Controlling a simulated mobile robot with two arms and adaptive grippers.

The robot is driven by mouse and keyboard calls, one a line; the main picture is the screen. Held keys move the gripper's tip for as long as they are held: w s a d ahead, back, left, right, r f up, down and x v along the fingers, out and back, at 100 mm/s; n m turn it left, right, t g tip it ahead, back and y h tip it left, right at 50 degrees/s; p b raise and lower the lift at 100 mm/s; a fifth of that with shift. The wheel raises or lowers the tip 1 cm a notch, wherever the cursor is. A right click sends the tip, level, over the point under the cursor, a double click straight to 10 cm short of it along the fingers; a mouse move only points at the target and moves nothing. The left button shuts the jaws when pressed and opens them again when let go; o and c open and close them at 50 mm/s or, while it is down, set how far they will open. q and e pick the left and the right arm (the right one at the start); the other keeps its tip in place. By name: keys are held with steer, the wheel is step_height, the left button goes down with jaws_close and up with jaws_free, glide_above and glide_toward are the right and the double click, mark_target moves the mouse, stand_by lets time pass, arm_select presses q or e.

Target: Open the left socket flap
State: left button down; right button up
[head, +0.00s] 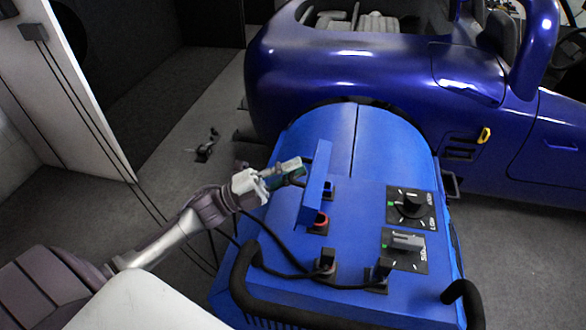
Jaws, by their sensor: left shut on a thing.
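The blue dynamometer box (380,160) stands in the middle of the head view. The left socket flap (319,172), a blue plate, stands raised on its top, tilted up from the surface. My left gripper (290,172) comes in from the left and is shut on the flap at its left side; the fingertips partly hide that edge. A socket with an orange-red ring (320,222) shows uncovered at the near end of the flap, and a black socket piece (328,190) shows just right of it. My right gripper is not in view.
Two black plugs (326,262) with cables sit near the box's front, beside a black handle bar (244,275). A dial (410,204) and a lever switch (404,242) are at the right. A blue car (350,60) stands close behind. Grey floor lies left.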

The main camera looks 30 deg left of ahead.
arm_select(q)
steer(key=shift+f, duration=0.1)
steer(key=c, duration=1.5)
jaws_free()
steer(key=shift+a, duration=0.1)
steer(key=v, duration=1.2)
